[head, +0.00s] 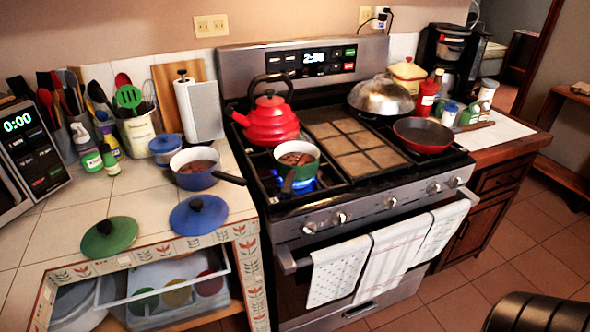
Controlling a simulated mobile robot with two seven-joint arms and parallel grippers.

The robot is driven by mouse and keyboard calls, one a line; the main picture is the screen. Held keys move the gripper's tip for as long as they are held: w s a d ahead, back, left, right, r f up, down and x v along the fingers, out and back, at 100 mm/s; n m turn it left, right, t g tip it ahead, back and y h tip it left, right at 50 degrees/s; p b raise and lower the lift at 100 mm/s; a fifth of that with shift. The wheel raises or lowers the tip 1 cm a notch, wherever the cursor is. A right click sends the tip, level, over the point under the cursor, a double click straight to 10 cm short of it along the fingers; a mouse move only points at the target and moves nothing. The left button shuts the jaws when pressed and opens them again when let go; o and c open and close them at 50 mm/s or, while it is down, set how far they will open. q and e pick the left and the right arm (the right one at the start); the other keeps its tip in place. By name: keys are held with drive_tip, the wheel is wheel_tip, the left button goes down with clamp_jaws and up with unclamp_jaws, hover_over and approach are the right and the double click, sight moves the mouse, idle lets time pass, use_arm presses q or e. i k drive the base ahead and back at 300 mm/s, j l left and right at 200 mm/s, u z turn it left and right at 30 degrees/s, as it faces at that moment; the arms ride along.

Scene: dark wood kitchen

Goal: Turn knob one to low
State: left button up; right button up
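The stove (375,205) stands in the middle of the head view, with a row of several silver knobs along its sloped front panel. The leftmost knob (309,228) sits at the panel's left end, and a second knob (340,217) is close to its right. Further knobs (390,202) continue to the right. Which one is knob one is not labelled legibly. A blue flame (305,184) shows under a green pot (298,160) on the front left burner. The exact knob angles are too small to read. Neither of my grippers is in view.
A red kettle (269,118), a domed silver lid (381,97) and a red pan (423,134) are on the stove. Towels (383,258) hang from the oven handle below the knobs. A blue pot (197,175) stands on the left counter. A dark ribbed object (540,313) fills the bottom right corner.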

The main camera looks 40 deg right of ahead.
sight(308, 227)
drive_tip(key=z, duration=1.2)
